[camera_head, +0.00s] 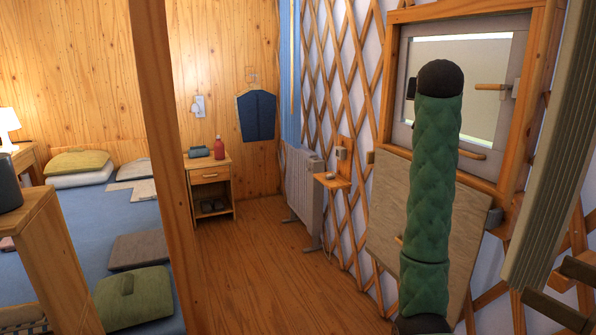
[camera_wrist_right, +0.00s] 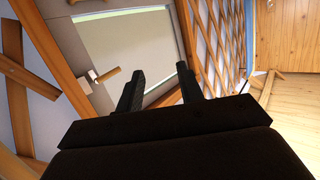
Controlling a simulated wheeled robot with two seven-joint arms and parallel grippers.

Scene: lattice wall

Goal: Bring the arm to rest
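My right arm (camera_head: 432,190), in a green quilted sleeve with a dark rounded top, rises upright in front of the window at the right of the head view. My right gripper (camera_wrist_right: 160,85) shows in the right wrist view with its two dark fingers apart and nothing between them. Its fingers point towards the window side, and it appears clear of the frame, though the gap is hard to judge. In the head view the right gripper is not clearly seen, perhaps hidden behind the arm. My left arm and gripper are not in view.
The window (camera_head: 489,52) has a wooden frame and a wooden handle (camera_head: 490,87); the handle also shows in the right wrist view (camera_wrist_right: 108,74). A beige board (camera_head: 385,215) hangs below. A wooden post (camera_head: 160,130) stands left. The floor (camera_head: 265,270) between is clear.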

